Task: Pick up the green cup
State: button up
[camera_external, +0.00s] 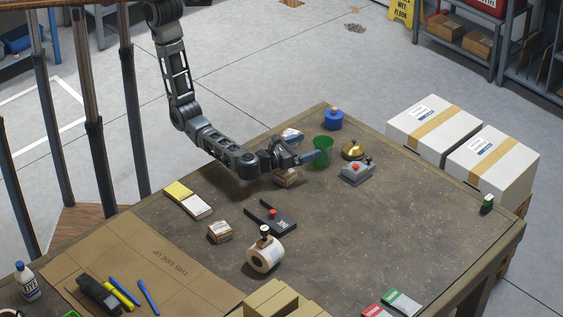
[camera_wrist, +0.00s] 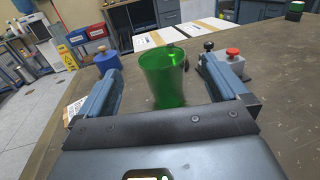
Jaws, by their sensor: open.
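The green cup (camera_external: 321,152) stands upright on the brown table (camera_external: 372,225) near its far edge. It is translucent, with an open top. In the wrist view the cup (camera_wrist: 163,76) sits between the two spread fingers of my gripper (camera_wrist: 165,88), with a visible gap on both sides. In the outside view my gripper (camera_external: 309,158) reaches in low from the left, its fingers at the cup.
A blue container (camera_external: 333,120) stands behind the cup. A brass bell (camera_external: 353,150) and a grey box with a red button (camera_external: 356,172) are close on the right. A small cardboard box (camera_external: 286,177) lies under my gripper. The table's right side is mostly clear.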

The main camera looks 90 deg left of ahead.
aim_at(331, 140)
jog(key=shift+w+a+f, duration=0.2)
jog(key=shift+w+f, duration=0.15)
jog(key=shift+f, duration=0.2)
jog(key=shift+p+x, duration=0.3)
jog(key=shift+x, duration=3.05)
jog(key=c, duration=1)
